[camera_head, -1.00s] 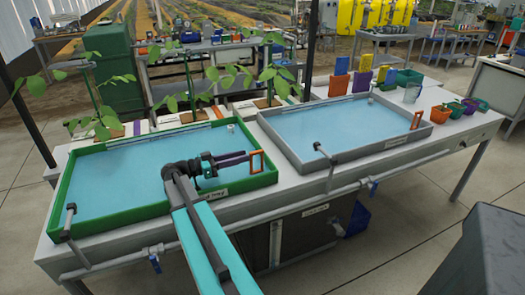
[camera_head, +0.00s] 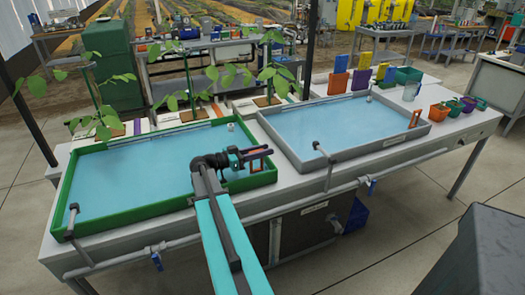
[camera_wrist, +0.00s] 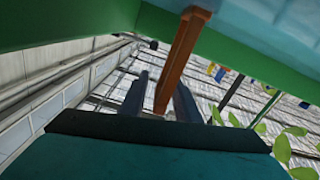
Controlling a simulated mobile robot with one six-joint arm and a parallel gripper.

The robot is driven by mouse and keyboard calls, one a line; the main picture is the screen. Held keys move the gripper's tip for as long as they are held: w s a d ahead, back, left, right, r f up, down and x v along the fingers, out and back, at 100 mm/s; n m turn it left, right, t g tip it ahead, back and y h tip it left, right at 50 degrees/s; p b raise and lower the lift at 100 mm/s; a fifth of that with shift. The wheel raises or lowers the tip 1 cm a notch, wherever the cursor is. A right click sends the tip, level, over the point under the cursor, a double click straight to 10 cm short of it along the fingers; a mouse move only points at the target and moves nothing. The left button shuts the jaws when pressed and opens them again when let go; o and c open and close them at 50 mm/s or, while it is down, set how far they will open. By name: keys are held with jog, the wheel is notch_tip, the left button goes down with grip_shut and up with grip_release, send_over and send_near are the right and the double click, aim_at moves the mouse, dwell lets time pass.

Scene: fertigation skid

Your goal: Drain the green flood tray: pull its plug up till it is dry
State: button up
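The green flood tray (camera_head: 127,216) stands at the left of the bench, with blue water (camera_head: 130,170) across it. An orange loop handle (camera_head: 256,166) is at its front right corner; it also shows as an orange-brown bar in the wrist view (camera_wrist: 183,55). My gripper (camera_head: 262,152) is at this handle in the head view and partly covers it. In the wrist view my gripper's (camera_wrist: 161,100) two dark fingers are apart, one on each side of the bar, with a gap showing on the left. The plug's lower end is not visible.
A grey tray (camera_head: 345,158) with water and its own orange handle (camera_head: 415,118) stands to the right. Grey spouts (camera_head: 72,215) rise at the tray fronts. Potted plants (camera_head: 190,112) stand behind the green tray. A pipe (camera_head: 290,207) runs along the bench front.

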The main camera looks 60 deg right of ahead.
grip_shut()
jog(key=shift+r+b, duration=0.8)
jog(key=shift+r, duration=0.85)
grip_release()
jog(key=shift+s+r, duration=0.1)
jog(key=shift+r, duration=0.05)
